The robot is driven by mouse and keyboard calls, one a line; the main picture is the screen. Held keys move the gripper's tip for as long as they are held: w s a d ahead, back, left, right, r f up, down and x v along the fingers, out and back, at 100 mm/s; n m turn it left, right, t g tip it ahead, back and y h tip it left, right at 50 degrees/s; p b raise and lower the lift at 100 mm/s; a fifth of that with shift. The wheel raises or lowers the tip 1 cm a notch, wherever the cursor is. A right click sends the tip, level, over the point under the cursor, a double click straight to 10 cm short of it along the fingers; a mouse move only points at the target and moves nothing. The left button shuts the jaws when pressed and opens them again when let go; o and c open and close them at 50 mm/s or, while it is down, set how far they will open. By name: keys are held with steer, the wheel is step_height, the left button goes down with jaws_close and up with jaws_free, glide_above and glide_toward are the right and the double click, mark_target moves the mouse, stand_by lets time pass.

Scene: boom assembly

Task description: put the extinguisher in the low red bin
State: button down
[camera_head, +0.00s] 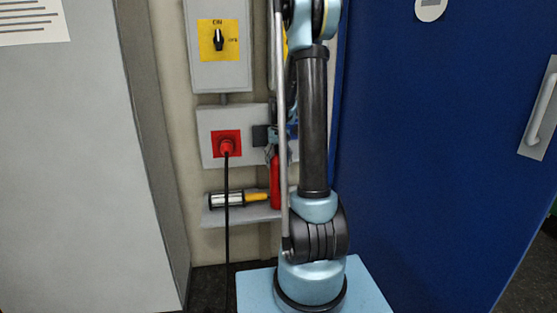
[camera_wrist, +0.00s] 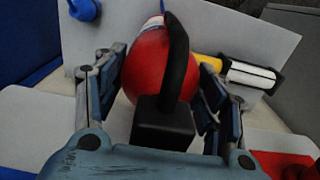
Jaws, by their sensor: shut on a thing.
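The red extinguisher (camera_head: 275,185) is upright at the wall shelf, partly hidden by my arm in the head view. In the wrist view, the extinguisher (camera_wrist: 145,62) fills the space between my fingers, its black handle and valve toward the camera. My gripper (camera_wrist: 160,82) is shut on the extinguisher, with one finger on each side. In the head view my gripper (camera_head: 271,137) shows only in part behind my arm, above the red body. I cannot tell whether the extinguisher's base touches the shelf. The low red bin is in neither view.
A grey shelf (camera_head: 236,216) also holds a white-and-black cylinder with a yellow handle (camera_head: 225,199), close beside the extinguisher. A blue door (camera_head: 430,150) stands right, a grey cabinet (camera_head: 75,165) left.

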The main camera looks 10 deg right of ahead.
stand_by(0.3)
steer(key=shift+c, duration=1.8)
jaws_free()
steer(key=shift+f, duration=0.1)
